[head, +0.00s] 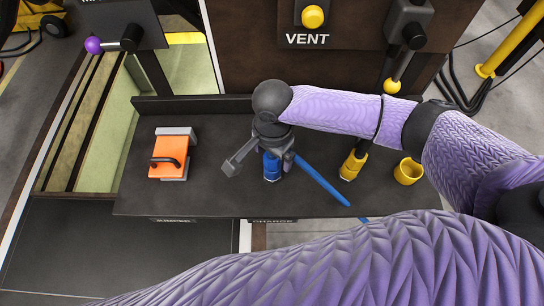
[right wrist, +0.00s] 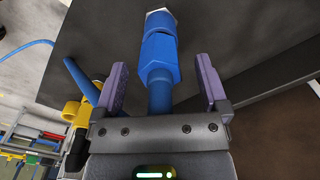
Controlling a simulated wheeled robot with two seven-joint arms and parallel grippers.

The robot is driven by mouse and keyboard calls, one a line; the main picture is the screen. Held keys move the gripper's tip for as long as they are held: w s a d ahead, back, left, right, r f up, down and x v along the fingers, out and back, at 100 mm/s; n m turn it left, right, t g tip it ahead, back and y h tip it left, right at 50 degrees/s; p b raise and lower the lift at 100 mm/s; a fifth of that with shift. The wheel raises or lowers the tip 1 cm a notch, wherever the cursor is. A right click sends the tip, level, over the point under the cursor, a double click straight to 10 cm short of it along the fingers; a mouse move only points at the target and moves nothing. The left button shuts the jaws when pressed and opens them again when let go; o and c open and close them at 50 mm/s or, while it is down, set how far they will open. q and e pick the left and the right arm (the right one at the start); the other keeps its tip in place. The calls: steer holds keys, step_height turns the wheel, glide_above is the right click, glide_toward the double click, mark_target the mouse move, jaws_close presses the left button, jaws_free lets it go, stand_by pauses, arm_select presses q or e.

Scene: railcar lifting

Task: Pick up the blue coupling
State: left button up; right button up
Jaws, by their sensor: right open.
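The blue coupling (head: 272,168) stands on the dark shelf below my right gripper, with a blue hose (head: 322,181) beside it running to the right. My right gripper (head: 260,162) is over the coupling with its jaws apart. In the right wrist view the coupling (right wrist: 160,58) lies between the two purple-padded fingers (right wrist: 161,85), with a visible gap on both sides. The gripper's body hides the coupling's near end there, and in the head view it hides the upper part. My left gripper is not in view.
An orange block with a black handle (head: 169,157) sits left on the shelf (head: 220,202). A yellow coupling (head: 353,165) and a yellow cup (head: 408,171) stand to the right. Behind rises a panel marked VENT with a yellow knob (head: 313,17); a yellow-knobbed lever (head: 392,85) is beside it.

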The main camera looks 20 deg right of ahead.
steer(key=shift+f, duration=0.1)
jaws_close()
stand_by(0.3)
